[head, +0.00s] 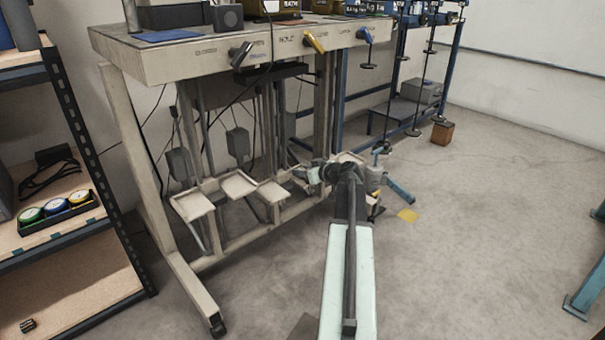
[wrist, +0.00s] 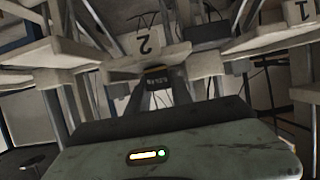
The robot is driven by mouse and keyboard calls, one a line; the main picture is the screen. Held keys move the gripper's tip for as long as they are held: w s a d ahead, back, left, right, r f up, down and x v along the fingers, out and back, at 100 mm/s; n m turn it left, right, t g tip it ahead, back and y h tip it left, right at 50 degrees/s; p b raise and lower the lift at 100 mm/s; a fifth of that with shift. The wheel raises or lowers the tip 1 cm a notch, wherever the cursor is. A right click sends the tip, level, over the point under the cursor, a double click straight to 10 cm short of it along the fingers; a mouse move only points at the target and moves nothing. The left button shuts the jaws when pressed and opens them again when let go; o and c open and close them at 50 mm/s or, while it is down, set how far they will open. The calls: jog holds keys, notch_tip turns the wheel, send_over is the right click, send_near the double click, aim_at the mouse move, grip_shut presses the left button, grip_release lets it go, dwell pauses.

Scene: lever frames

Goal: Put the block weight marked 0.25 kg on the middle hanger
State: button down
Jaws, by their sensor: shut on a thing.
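My gripper (wrist: 158,92) shows in the wrist view with its fingers shut on a small dark block weight (wrist: 157,76). Pale lettering on the block is too small to read. Just behind it is a pale hanging tray (wrist: 120,68) with a plate marked 2 (wrist: 147,43), seen upside down. I cannot tell whether block and tray touch. In the head view my arm reaches to the row of pale trays under the bench, with a middle tray (head: 272,191) left of my wrist. The block is hidden there.
Other trays (head: 194,206) and (head: 239,185) hang to the left. The bench (head: 200,60) carries black, yellow and blue levers (head: 314,43). A shelf (head: 60,235) stands at left.

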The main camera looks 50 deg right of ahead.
jog(key=c, duration=1.1)
grip_release()
jog(key=shift+f, duration=0.1)
jog(key=shift+c, duration=0.2)
jog(key=shift+r, duration=0.25)
jog(key=p+v, duration=0.4)
jog(key=v, duration=0.8)
jog(key=shift+p, duration=0.4)
jog(key=shift+f, duration=0.15)
